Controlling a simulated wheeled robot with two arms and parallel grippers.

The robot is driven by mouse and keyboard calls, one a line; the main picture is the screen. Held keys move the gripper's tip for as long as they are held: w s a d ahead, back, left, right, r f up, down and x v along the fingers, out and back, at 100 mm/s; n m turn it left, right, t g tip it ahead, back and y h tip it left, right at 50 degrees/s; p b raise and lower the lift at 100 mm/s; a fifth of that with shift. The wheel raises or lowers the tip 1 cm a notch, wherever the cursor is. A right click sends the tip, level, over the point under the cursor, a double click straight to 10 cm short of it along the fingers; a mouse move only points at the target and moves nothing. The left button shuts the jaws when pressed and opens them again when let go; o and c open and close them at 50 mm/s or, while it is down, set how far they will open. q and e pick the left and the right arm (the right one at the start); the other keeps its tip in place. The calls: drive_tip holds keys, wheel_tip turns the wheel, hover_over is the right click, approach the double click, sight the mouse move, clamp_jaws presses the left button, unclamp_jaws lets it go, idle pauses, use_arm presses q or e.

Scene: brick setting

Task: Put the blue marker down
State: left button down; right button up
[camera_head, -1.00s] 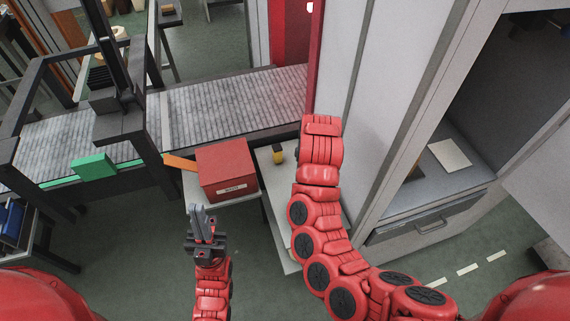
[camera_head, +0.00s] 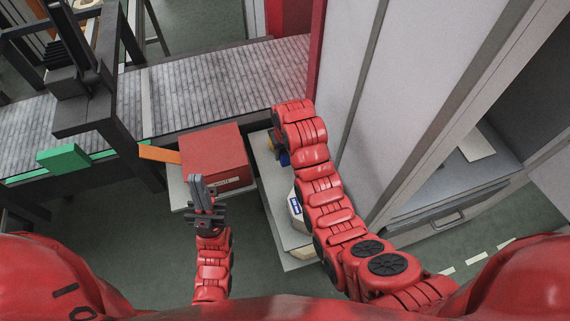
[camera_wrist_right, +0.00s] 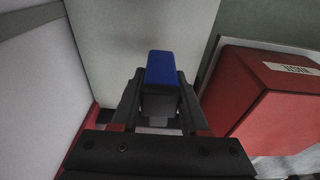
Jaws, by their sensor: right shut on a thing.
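The blue marker (camera_wrist_right: 160,68) shows as a short blue block between the fingers of my right gripper (camera_wrist_right: 158,98) in the right wrist view. The gripper is shut on it. In the head view a small blue patch, the marker (camera_head: 284,158), shows just below the end of my right arm, over the pale stand. My right gripper is mostly hidden there by the arm. I cannot tell whether the marker touches the stand. My left gripper (camera_head: 201,184) is upright in front of the red box, its fingers seemingly close together; their opening is unclear.
The red box (camera_head: 213,160) stands left of the pale stand (camera_head: 272,197). A whitish item with a blue label (camera_head: 296,207) sits on the stand beside my right arm. A grey cabinet wall (camera_head: 345,100) rises close on the right. A roller conveyor (camera_head: 225,85) runs behind.

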sight(285, 160)
drive_tip(key=f, duration=0.1)
drive_tip(key=f+p, duration=0.2)
drive_tip(key=shift+w+f, duration=0.25)
drive_tip(key=shift+f, duration=0.1)
drive_tip(key=shift+s+f+p, duration=0.1)
drive_tip(key=shift+f+p, duration=0.3)
drive_tip(key=shift+f, duration=0.3)
drive_tip(key=shift+f, duration=0.2)
drive_tip(key=o, duration=1.1)
drive_tip(key=shift+c, duration=0.2)
